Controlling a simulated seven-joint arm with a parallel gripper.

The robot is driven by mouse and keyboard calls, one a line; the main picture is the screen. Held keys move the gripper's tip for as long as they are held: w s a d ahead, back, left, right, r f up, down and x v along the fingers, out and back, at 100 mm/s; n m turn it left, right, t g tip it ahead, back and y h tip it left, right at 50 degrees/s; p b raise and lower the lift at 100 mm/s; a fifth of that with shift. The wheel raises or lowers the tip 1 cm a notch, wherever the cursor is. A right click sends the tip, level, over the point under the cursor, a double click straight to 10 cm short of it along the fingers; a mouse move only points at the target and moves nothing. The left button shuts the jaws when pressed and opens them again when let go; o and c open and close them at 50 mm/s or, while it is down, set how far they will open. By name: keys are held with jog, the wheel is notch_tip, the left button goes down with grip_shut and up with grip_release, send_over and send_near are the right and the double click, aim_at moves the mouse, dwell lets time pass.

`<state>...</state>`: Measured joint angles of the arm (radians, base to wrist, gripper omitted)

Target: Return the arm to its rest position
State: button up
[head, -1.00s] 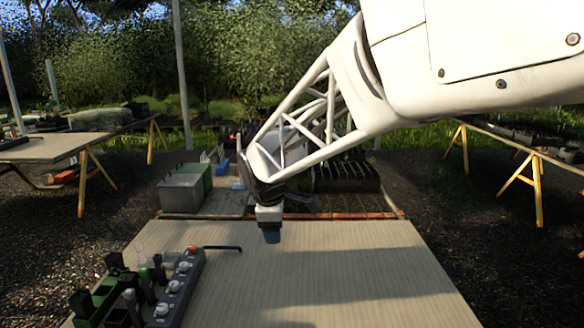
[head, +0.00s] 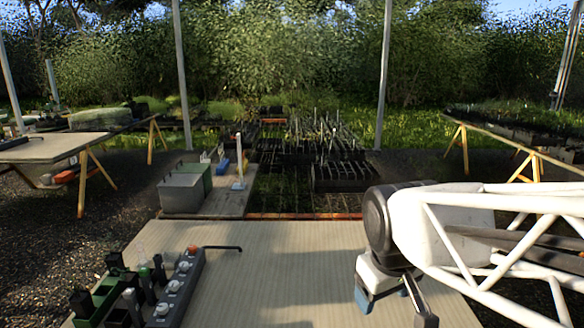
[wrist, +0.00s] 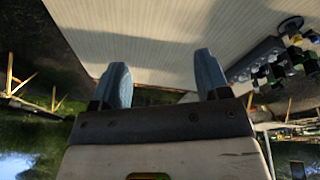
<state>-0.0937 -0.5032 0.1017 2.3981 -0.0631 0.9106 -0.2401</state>
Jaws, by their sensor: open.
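My gripper (head: 366,292) hangs at the right side of the table (head: 280,270) in the head view, partly hidden by my own arm. In the wrist view my gripper (wrist: 163,78) has its two blue-grey fingers well apart, with nothing between them. The pale ribbed tabletop shows beyond the fingers in that view. My white lattice arm link reaches in from the right edge of the head view.
A grey rail with white knobs (head: 178,288) and a green rack (head: 100,300) with dark and clear tubes stand at the table's left. A grey bin (head: 182,193) stands beyond the far edge. The table's middle is clear.

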jog(key=s+d+f+m, duration=0.2)
jog(key=s+d+m, duration=0.1)
jog(key=s, duration=0.5)
jog(key=shift+s+f+m, duration=0.2)
jog(key=shift+f+m, duration=0.1)
jog(key=shift+m, duration=0.4)
dwell(1.3)
